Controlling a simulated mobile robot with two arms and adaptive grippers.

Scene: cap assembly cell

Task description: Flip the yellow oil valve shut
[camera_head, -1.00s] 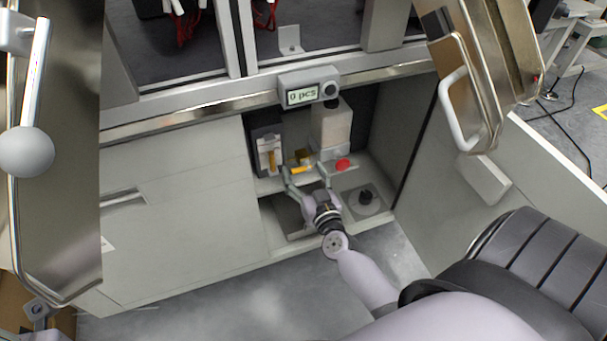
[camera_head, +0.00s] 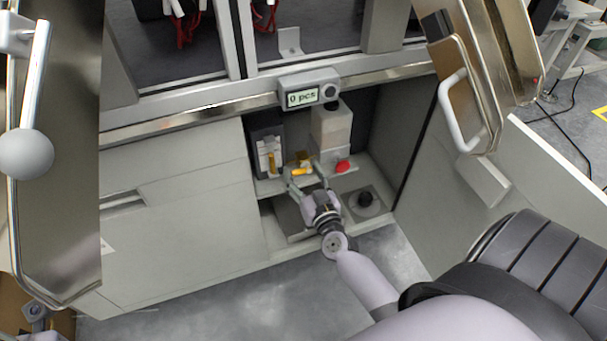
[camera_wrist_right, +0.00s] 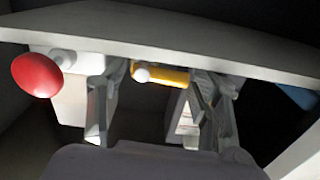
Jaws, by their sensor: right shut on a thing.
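The yellow oil valve (camera_head: 301,171) sits inside the open lower compartment, on a ledge at the foot of the pale block. In the right wrist view its yellow lever (camera_wrist_right: 172,76) lies roughly crosswise with a white round knob on it. My right gripper (camera_head: 307,180) reaches into the compartment and is shut on the lever. In the wrist view the lever lies between the two fingers (camera_wrist_right: 150,100); the exact contact is hard to see.
A red button (camera_head: 343,166) is close to the right of the gripper. A yellow-marked gauge unit (camera_head: 268,155) is to the left. A black knob (camera_head: 365,199) sits on a plate at lower right. A counter display (camera_head: 303,97) is above. Open doors flank the cell.

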